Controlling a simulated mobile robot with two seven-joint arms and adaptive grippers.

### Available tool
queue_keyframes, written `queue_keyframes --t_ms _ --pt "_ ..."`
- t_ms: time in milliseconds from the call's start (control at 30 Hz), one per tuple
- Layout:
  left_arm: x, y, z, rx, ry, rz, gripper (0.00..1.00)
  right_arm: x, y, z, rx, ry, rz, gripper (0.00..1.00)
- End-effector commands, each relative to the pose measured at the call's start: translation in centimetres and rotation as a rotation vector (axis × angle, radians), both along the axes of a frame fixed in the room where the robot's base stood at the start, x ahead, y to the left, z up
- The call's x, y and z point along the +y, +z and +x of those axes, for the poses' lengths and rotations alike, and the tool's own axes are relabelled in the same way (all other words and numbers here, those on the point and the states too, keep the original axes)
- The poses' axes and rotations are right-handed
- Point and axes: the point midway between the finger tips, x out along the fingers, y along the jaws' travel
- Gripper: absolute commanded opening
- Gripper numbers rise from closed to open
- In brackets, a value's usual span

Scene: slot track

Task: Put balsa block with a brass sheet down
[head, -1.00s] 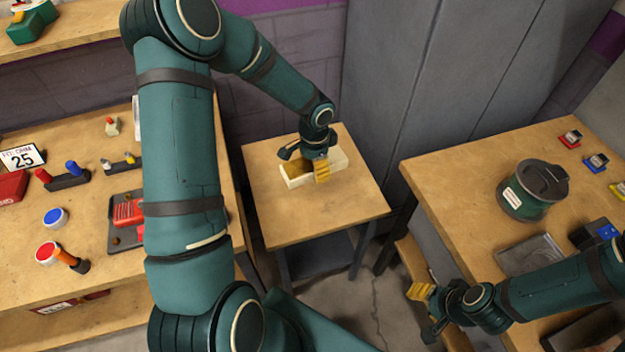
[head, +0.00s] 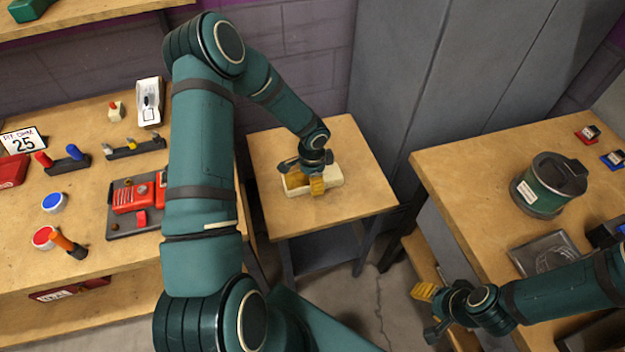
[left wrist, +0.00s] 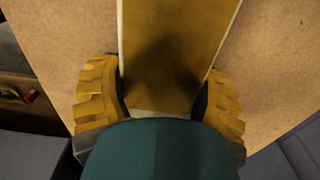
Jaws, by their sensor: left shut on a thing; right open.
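The balsa block (head: 333,176) is a pale bar with a brass sheet (head: 295,178) on its top. It is at the small square side table (head: 350,222) in the middle of the head view; whether it touches the tabletop I cannot tell. My left gripper (head: 307,180) comes from above and is shut on the block, hiding part of it. In the left wrist view its yellow finger pads (left wrist: 160,105) sit on both sides of the block, and the brass top (left wrist: 175,40) runs up between them. My right gripper (head: 430,312) is open and empty, low at the right by the other bench.
The left bench (head: 100,250) carries a red device (head: 132,197), buttons and small levers. A grey cabinet (head: 430,70) stands behind. Bare tabletop surrounds the block.

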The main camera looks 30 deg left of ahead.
Motion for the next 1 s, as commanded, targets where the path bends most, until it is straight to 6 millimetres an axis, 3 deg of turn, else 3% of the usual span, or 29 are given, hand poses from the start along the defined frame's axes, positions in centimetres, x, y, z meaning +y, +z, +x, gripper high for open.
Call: queue_keyframes --t_ms 333,367,433,467,800,1000 --pt "0.0 -0.3 0.1 -0.002 0.0 0.001 0.3 0.0 -0.3 0.1 -0.001 0.0 0.0 0.47" --pt "0.0 -0.4 0.0 -0.001 0.001 0.0 0.73 0.0 -0.3 0.1 -0.002 -0.001 0.0 0.47" --pt "0.0 -0.3 0.0 -0.001 0.001 0.0 0.97 0.0 -0.3 0.1 -0.002 -0.001 0.0 0.47" --pt "0.0 -0.3 0.0 -0.001 0.001 0.0 1.0 0.0 -0.3 0.1 -0.002 -0.001 0.0 0.47" --pt "0.0 0.1 0.0 -0.001 0.001 0.0 1.0 0.0 0.1 0.0 -0.001 0.0 0.0 0.47" --pt "0.1 3.2 0.1 -0.006 0.002 0.002 1.0 0.0 0.9 -0.1 0.003 0.0 0.0 0.47"
